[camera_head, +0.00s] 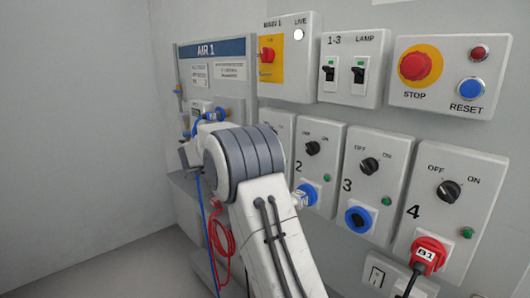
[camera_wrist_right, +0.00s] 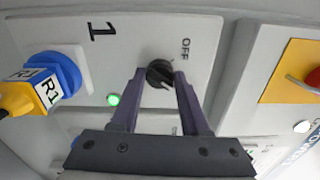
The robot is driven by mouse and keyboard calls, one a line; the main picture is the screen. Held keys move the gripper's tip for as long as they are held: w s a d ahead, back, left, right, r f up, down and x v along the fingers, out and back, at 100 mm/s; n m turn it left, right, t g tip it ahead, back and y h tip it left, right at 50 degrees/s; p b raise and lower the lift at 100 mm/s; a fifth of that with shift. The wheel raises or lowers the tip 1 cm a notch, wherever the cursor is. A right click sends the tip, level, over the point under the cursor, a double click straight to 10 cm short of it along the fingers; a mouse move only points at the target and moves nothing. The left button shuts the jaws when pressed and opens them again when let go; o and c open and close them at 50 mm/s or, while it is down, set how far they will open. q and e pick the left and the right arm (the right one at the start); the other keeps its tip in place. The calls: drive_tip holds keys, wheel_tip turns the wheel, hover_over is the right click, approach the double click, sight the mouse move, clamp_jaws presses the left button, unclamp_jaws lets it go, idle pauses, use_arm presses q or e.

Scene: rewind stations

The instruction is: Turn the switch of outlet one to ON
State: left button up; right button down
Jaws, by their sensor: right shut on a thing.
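The outlet one panel (camera_wrist_right: 120,32) fills the upper left of the right wrist view, turned on its side. Its black switch knob (camera_wrist_right: 158,71) sits between the fingertips of my right gripper (camera_wrist_right: 161,76), which is shut on it. The OFF label (camera_wrist_right: 185,48) shows beside the knob. The ON label cannot be made out, and a finger covers part of that area. A pale mark on the knob faces the gripper side; its exact setting is hard to tell. A green lamp (camera_wrist_right: 113,99) is bright. In the head view my right arm hides most of outlet one. My left gripper is out of view.
A blue socket (camera_wrist_right: 68,72) holds a yellow plug marked R1 (camera_wrist_right: 18,97) beside the knob. Outlets two (camera_head: 318,145), three (camera_head: 377,155) and four (camera_head: 458,175) stand to the right. Above are the red main switch (camera_head: 267,55) and STOP button (camera_head: 415,66).

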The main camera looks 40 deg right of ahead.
drive_tip(key=shift+f+m+b, duration=0.15)
drive_tip(key=shift+m+b, duration=0.85)
drive_tip(key=shift+b, duration=0.15)
drive_tip(key=shift+c, duration=2.1)
unclamp_jaws()
drive_tip(key=shift+a, duration=0.1)
drive_tip(key=a, duration=1)
drive_tip(key=shift+s+a, duration=0.15)
drive_tip(key=shift+s, duration=0.3)
